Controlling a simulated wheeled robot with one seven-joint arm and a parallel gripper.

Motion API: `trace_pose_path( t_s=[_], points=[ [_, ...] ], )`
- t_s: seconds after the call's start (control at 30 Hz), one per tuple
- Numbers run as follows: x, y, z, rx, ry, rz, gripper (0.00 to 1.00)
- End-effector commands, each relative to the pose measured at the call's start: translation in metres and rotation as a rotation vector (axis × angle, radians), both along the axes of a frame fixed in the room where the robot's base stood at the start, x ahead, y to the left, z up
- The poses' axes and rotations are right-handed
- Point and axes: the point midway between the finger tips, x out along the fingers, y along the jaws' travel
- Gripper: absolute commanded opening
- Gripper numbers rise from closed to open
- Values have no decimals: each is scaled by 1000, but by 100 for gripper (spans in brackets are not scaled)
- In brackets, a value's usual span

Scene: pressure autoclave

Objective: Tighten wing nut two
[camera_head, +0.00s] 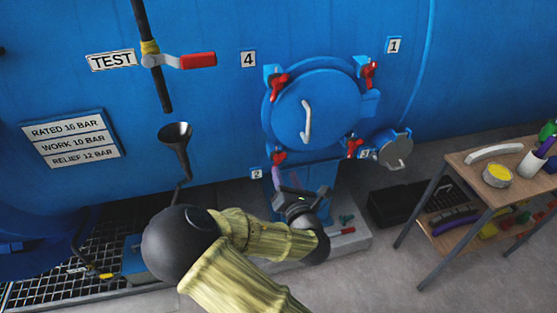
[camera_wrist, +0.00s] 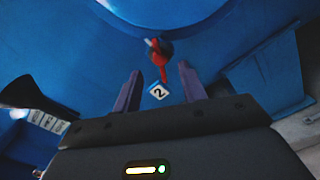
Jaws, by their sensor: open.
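Wing nut two (camera_head: 279,158) is red and sits at the lower left of the round blue door (camera_head: 315,105), just above the label 2 (camera_head: 257,174). In the wrist view the red wing nut (camera_wrist: 160,57) hangs near the middle, with its long wing pointing down toward the label 2 (camera_wrist: 159,92). My gripper (camera_head: 284,182) is below the door, close under this nut. In the wrist view its two purple fingers (camera_wrist: 160,72) are apart, with a gap between them. The nut shows ahead, in line with the gap; I cannot tell the exact distance.
Other red wing nuts sit at the door's upper left (camera_head: 277,86), upper right (camera_head: 370,72) and lower right (camera_head: 354,147). A round grey cover (camera_head: 395,150) stands out right of the door. A black funnel (camera_head: 175,136) is at left. A wooden table (camera_head: 470,166) stands at right.

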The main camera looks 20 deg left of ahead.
Motion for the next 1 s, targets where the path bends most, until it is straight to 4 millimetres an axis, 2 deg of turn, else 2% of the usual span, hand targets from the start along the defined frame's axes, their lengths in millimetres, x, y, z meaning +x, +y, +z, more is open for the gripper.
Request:
trace_pose_path(
  t_s=[0.4,0.6,0.83,0.87,1.0],
  points=[
    [57,35,0,0,0,1,42],
    [68,41,0,-1,1,0,42],
    [68,42,-1,-1,1,0,42],
    [68,42,-1,-1,1,0,38],
    [68,42,0,-1,1,0,10]
  ],
)
